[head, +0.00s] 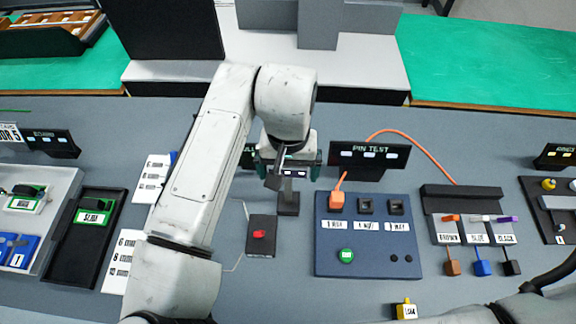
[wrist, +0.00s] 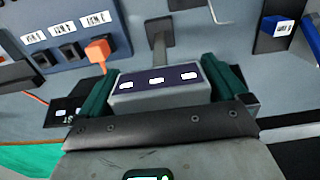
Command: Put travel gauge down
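A grey box with a dark face and three white windows, which I take to be the travel gauge (wrist: 158,82), sits between my green-padded gripper fingers (wrist: 158,85) in the wrist view. Both fingers press close to its ends, and my gripper appears shut on it. In the head view my gripper (head: 291,165) hangs over the middle of the bench, with the gauge's face (head: 294,173) partly hidden by my wrist. A grey stem shows beyond the gauge in the wrist view, above a dark square base (wrist: 160,28). I cannot tell whether the gauge touches anything below.
A dark block with a red button (head: 261,235) lies just left of the blue pin test panel (head: 330,262). The pin test display (head: 370,158) stands behind it, with an orange cable. White label cards and a black tray (head: 75,258) are at left.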

